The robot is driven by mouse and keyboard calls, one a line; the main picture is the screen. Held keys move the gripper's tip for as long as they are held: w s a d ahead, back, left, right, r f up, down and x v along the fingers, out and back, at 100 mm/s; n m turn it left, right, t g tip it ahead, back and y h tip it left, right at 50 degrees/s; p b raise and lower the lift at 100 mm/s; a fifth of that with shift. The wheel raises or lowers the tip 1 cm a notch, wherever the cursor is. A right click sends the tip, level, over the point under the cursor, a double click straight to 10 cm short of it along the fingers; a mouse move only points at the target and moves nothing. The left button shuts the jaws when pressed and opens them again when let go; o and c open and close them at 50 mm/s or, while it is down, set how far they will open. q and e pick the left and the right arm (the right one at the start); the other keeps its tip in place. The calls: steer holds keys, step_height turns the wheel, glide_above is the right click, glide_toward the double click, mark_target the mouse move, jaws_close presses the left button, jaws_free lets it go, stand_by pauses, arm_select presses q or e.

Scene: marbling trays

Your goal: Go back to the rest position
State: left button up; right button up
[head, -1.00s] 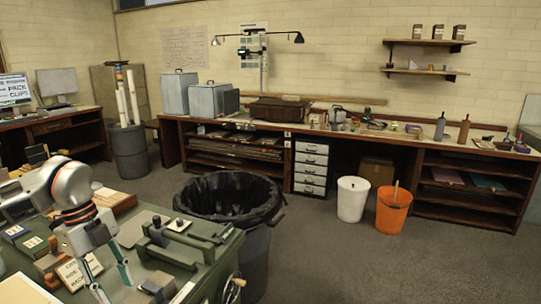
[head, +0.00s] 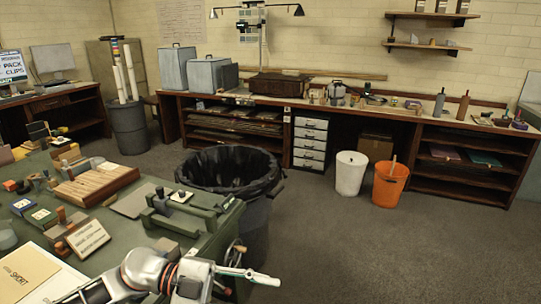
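My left arm comes in from the bottom left, and its gripper (head: 248,275) points right, low in the head view. It is off the near edge of the green worktable (head: 218,246), over the grey floor. I see the fingers nearly edge-on, so I cannot tell if they are open or shut. No object shows at the fingertips. My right gripper is out of view.
A black-lined bin (head: 235,168) stands just beyond the table. The table holds a wooden rack (head: 95,184), a label card (head: 88,239) and a green clamp-like tool (head: 190,212). A white bin (head: 350,173) and an orange bin (head: 389,183) stand farther right. The floor (head: 350,250) at right is clear.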

arm_select(q)
steer(key=w+a+f+n+t+y, duration=0.3)
steer(key=a+f+n+t, duration=0.15)
steer(key=n+t, duration=0.45)
steer(key=w+a+f+n+t+y, duration=0.3)
steer(key=f+n+t, duration=0.2)
steer(key=n+t, duration=0.4)
steer(key=s+a+f+n+g+y, duration=0.2)
steer(key=s+a+f, duration=0.3)
steer(key=f, duration=0.5)
steer(key=s+a+f+n+g+y, duration=0.3)
steer(key=s+a+f+n+y, duration=0.1)
steer(key=s+f, duration=0.5)
step_height(320, 180, down, 2)
steer(key=shift+s+a+f+y, duration=0.15)
steer(key=shift+s+a+y, duration=0.15)
steer(key=shift+a+y, duration=0.65)
steer(key=shift+a, duration=0.1)
steer(key=shift+o, duration=0.4)
